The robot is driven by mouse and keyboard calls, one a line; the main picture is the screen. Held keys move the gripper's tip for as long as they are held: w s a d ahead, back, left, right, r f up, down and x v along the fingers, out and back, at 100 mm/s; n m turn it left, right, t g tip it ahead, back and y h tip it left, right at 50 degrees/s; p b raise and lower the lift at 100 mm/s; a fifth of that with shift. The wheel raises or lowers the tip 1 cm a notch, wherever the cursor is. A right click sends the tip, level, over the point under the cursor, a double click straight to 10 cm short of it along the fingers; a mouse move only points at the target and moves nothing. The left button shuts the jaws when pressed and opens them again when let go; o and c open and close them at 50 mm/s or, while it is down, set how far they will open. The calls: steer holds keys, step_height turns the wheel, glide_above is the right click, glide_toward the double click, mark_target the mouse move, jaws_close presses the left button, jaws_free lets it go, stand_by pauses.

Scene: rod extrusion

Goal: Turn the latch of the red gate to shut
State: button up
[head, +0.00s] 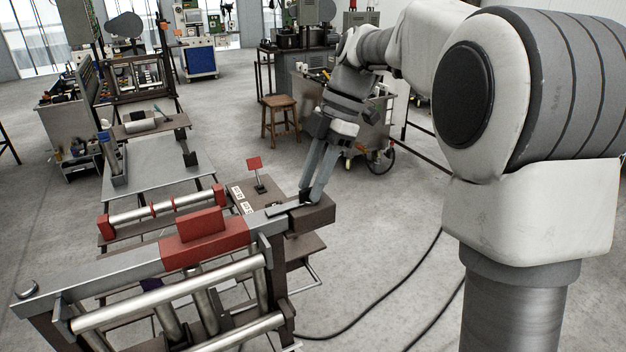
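The red gate (204,243) is a long grey metal bar with a red sleeve and a raised red plate, lying across the frame in the foreground. Its far left end has a round pivot cap. Its right end meets a dark brown block (318,214). The latch (283,207), a flat grey lever, lies on top at this end, pointing left along the bar. My gripper (308,194) points down at the latch's right end, its fingertips close together there. They hide part of the latch. I cannot tell whether they grip it or only touch it.
Metal rollers (165,306) sit under the bar. Behind is a second roller frame with red ends (166,205) and a small red sign on a post (254,163). A wooden stool (281,119) and a workbench stand farther back. Cables lie on the open floor at right.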

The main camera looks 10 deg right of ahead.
stand_by(0.3)
steer(key=p+v, duration=0.3)
steer(key=v, duration=1.4)
steer(key=shift+d+r, duration=0.1)
steer(key=shift+d, duration=0.05)
steer(key=s+f+m+t+h, duration=0.1)
steer(key=s+f+m+t, duration=0.1)
steer(key=s+f+m, duration=0.3)
steer(key=s+d+f+m+t+h, duration=0.1)
steer(key=s+f+m+t, duration=0.2)
steer(key=s+m, duration=0.7)
steer(key=s+d+f+m+t+h, duration=0.1)
steer(key=s+f+m+t+h, duration=0.1)
steer(key=s+f+m, duration=0.5)
steer(key=shift+s+d+f+m, duration=0.15)
steer(key=shift+s+m, duration=0.25)
steer(key=shift+s, duration=0.6)
